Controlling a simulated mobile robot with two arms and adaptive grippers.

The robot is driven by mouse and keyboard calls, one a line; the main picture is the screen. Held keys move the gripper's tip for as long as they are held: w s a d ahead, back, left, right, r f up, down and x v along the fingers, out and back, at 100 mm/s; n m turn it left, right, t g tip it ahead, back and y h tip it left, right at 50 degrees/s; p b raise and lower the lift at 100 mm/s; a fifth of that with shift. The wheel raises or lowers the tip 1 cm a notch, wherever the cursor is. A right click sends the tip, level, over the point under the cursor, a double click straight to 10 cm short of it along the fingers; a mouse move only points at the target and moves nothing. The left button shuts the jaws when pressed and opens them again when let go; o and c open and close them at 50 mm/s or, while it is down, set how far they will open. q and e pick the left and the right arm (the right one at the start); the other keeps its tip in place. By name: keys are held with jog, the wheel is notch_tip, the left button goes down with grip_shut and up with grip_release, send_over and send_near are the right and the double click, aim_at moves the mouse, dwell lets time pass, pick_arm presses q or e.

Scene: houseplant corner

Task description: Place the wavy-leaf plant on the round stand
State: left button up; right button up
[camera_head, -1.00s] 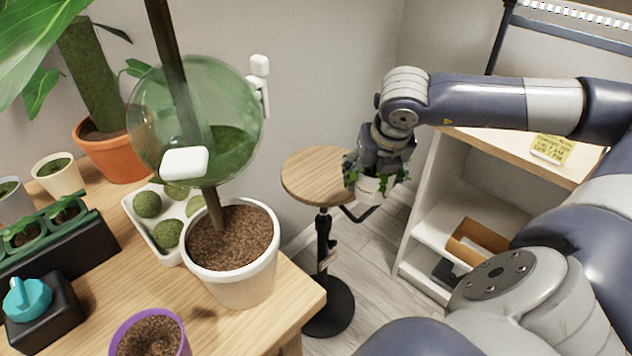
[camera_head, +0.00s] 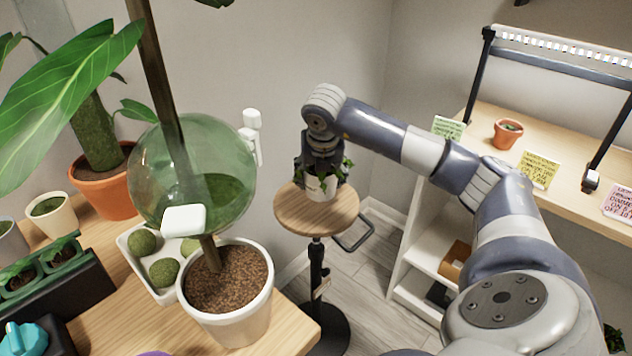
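The wavy-leaf plant (camera_head: 322,185), green leaves in a small white pot, is over the top of the round stand (camera_head: 295,213). The stand has a round wooden top on a black post and base. My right gripper (camera_head: 322,168) points down and is around the plant from above, apparently shut on it. The fingertips are partly hidden by leaves. I cannot tell whether the pot's bottom touches the wood. My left gripper is not in view.
A wooden table at the left holds a large potted plant (camera_head: 228,290), a green glass globe (camera_head: 190,180), a white tray of moss balls (camera_head: 150,258) and a terracotta pot (camera_head: 105,195). A shelf unit (camera_head: 425,235) with a lamp and cards stands at the right.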

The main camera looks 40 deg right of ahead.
jog(key=shift+w+d, duration=0.1)
jog(key=shift+w, duration=0.75)
jog(key=shift+f, duration=1.8)
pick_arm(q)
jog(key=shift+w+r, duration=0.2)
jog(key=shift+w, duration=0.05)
pick_arm(e)
jog(key=shift+f, duration=0.1)
jog(key=o, duration=1.3)
jog(key=shift+o, duration=0.3)
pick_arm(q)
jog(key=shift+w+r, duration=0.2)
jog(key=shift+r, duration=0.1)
